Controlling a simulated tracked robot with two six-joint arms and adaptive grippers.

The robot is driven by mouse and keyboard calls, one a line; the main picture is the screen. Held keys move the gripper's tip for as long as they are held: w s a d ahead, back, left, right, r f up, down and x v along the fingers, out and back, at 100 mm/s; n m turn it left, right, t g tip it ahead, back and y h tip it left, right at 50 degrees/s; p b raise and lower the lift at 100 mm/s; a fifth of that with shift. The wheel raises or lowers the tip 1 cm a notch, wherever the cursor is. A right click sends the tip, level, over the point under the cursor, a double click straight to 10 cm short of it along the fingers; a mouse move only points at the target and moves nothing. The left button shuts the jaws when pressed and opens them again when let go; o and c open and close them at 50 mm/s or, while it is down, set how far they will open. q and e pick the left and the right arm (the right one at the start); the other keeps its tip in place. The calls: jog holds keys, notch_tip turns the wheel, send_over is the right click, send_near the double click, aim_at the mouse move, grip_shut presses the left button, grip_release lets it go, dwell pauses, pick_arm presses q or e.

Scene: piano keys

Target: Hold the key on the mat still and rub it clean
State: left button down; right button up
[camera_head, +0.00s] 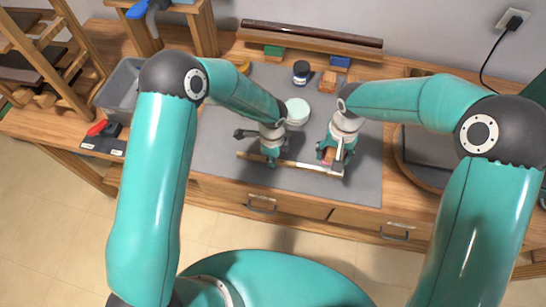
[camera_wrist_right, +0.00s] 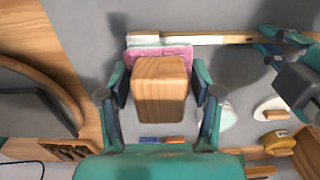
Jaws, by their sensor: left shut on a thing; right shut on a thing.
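The key (camera_head: 290,163) is a long thin bar, bare wood at the left and white at the right, lying along the front of the grey mat (camera_head: 220,130). In the right wrist view its wooden part (camera_wrist_right: 220,39) shows behind the block. My left gripper (camera_head: 270,160) is shut on the key's wooden part; it also shows in the wrist view (camera_wrist_right: 280,46). My right gripper (camera_head: 329,154) is shut on a wooden block (camera_wrist_right: 160,90) with a pink cloth (camera_wrist_right: 170,53) at its far side. The cloth is at the white part (camera_wrist_right: 143,41); contact is hard to tell.
A pale round dish (camera_head: 297,111) and dark jar (camera_head: 301,72) stand behind the grippers. Green (camera_head: 273,52), blue (camera_head: 340,62) and orange (camera_head: 328,82) blocks lie at the back. A grey bin (camera_head: 118,88) is at left. The mat's left front is clear.

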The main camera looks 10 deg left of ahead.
pick_arm(q)
jog(key=c, duration=1.1)
grip_release()
jog(key=shift+c, duration=0.2)
